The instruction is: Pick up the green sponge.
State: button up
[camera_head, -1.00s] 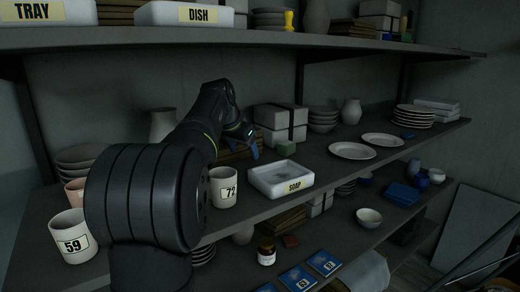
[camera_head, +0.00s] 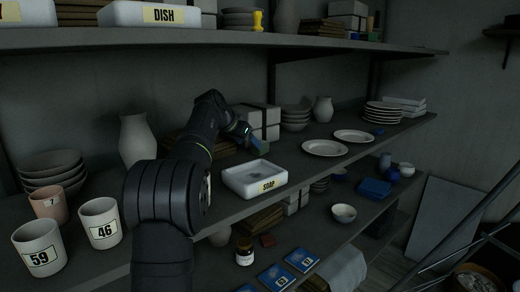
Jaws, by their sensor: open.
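The green sponge (camera_head: 263,147) is a small dull green block on the middle shelf, behind the white soap tray. Part of it is hidden by my gripper. My gripper (camera_head: 251,141), with bluish fingers, is at the sponge's left side in this view. The fingers look open, but they are small and dark here. I cannot tell whether they touch the sponge or stand around it.
The white SOAP tray (camera_head: 256,184) stands in front of the sponge. Wrapped white boxes (camera_head: 259,118) stand behind it. White mugs (camera_head: 100,224) and a tall vase (camera_head: 137,139) are on the left. Plates (camera_head: 324,148) lie to the right. The upper shelf (camera_head: 220,36) hangs above.

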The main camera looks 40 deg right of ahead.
aim_at(256, 156)
jog(key=shift+d+r+x, duration=0.15)
jog(key=shift+x, duration=1.35)
jog(key=shift+d+r+x, duration=0.15)
jog(key=shift+x, duration=1.4)
jog(key=shift+c, duration=0.3)
jog(key=shift+s, duration=0.1)
jog(key=c, duration=1)
